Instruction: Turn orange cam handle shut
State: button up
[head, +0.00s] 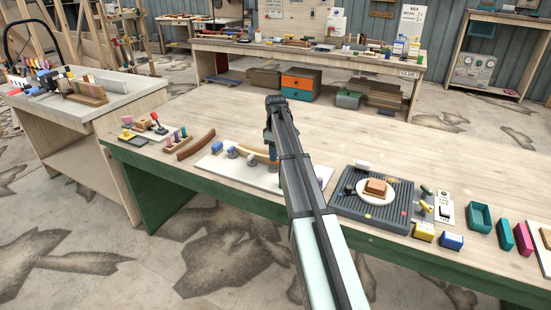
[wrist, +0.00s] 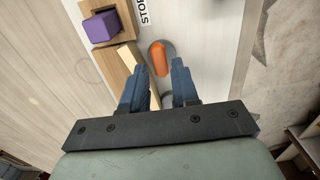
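The orange cam handle (wrist: 160,54) is a rounded capsule on a grey round base in the wrist view. It lies just beyond the fingertips, roughly in line with the gap between them. In the head view a small bit of orange (head: 273,153) shows below my wrist, beside the arm. My gripper (wrist: 160,70) is open, its two blue-grey fingers apart with nothing visible between the tips. In the head view my arm hides much of the handle and its surroundings. I cannot tell whether a finger touches the handle.
In the wrist view a purple block (wrist: 100,26) and a pale wood piece (wrist: 128,56) sit left of the handle. A grey ribbed mat (head: 350,207) with a plate is at right.

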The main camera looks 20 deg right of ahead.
aim_at(275, 165)
jog(key=shift+f, duration=1.2)
grip_shut()
